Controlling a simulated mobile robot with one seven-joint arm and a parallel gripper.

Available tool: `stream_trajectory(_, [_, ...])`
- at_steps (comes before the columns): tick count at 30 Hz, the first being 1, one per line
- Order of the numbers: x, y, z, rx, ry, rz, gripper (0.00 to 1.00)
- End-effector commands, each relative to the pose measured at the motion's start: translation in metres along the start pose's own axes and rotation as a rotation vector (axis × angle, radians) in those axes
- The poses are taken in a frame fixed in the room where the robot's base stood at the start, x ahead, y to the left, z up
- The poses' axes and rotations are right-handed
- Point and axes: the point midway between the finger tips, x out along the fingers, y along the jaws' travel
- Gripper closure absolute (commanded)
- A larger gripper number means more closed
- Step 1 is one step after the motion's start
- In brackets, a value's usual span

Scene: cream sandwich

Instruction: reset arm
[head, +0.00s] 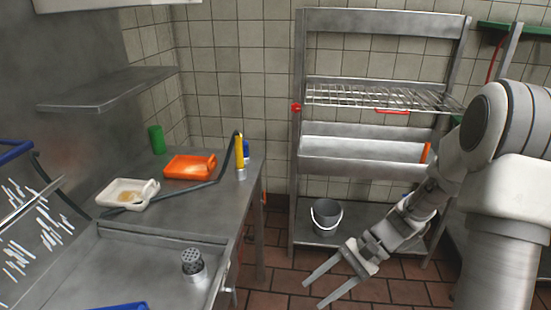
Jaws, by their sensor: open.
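My gripper (322,286) is at the lower middle right of the head view. Its two fingers are spread apart with nothing between them. It hangs over the tiled floor, in front of the metal shelf rack and to the right of the counter. My arm reaches in from the right side, slanting down and left to the gripper. The gripper appears apart from everything around it.
The metal counter (222,205) on the left holds an orange tray (190,166), a white tray (127,193), a green cup (157,140) and a grater-like metal holder (193,264). The rack (297,170) has a grey bucket (326,217) low down. Floor (385,292) shows between.

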Motion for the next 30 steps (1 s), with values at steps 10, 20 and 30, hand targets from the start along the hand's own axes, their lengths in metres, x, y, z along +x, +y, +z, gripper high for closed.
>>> stream_trajectory(10, [-0.044,-0.001,0.061,-0.242,0.256,0.182,0.47])
stream_trajectory(20, [-0.083,0.004,0.114,-0.468,0.499,0.318,0.47])
stream_trajectory(30, [-0.121,0.012,0.166,-0.695,0.756,0.42,0.47])
